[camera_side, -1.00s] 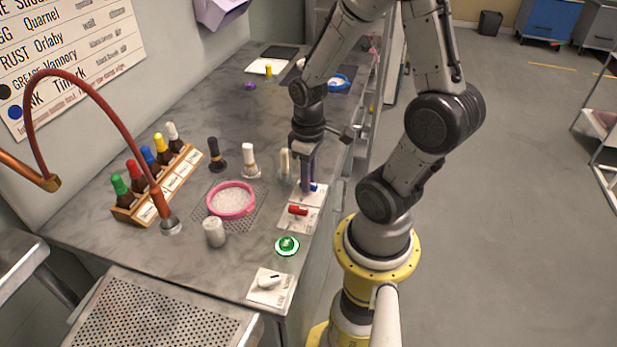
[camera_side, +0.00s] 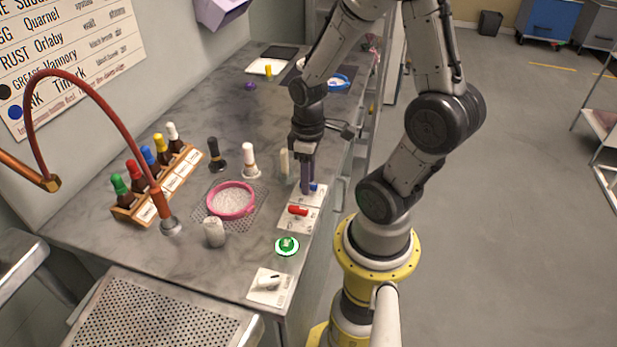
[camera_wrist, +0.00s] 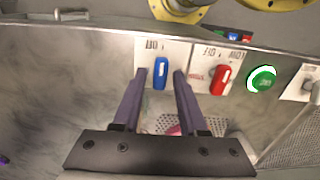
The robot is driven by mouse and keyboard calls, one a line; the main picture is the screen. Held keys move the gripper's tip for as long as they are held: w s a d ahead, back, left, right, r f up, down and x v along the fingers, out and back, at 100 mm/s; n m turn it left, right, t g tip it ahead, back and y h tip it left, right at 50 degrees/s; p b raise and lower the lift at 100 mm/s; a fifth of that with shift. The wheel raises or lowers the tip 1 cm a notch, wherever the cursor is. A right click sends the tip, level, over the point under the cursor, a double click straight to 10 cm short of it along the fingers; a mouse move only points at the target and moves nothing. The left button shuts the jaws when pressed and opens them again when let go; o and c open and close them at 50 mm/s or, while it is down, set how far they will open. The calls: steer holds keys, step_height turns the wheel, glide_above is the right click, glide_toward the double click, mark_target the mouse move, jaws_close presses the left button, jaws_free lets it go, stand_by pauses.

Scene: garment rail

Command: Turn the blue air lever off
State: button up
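The blue air lever (camera_wrist: 160,73) sits on a white label plate (camera_wrist: 148,50) near the bench's edge. Upside-down lettering on the plate seems to read OFF. In the side view, only a small part of the blue lever (camera_side: 314,187) shows beside the fingers. My gripper (camera_wrist: 159,76) is open, with one finger on each side of the blue lever in the wrist view. In the side view, my gripper (camera_side: 307,190) points down at the plate. I cannot tell whether either finger touches the lever.
A red lever (camera_wrist: 220,78) stands on the neighbouring plate, close to my gripper. Beyond it is a green button (camera_wrist: 262,79), then a white knob (camera_side: 269,281). A pink-rimmed dish (camera_side: 231,200), a pale bottle (camera_side: 284,162) and a white-capped bottle (camera_side: 249,158) stand nearby.

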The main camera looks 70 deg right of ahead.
steer(key=shift+o, duration=0.4)
step_height(320, 180, up, 14)
stand_by(0.4)
steer(key=shift+a+f, duration=0.1)
steer(key=shift+f, duration=0.05)
steer(key=s+a+r+t, duration=0.1)
steer(key=a+r+t, duration=0.3)
steer(key=a, duration=0.6)
steer(key=shift+a+t, duration=0.4)
steer(key=shift+t, duration=0.4)
steer(key=shift+s+r, duration=0.1)
stand_by(1.1)
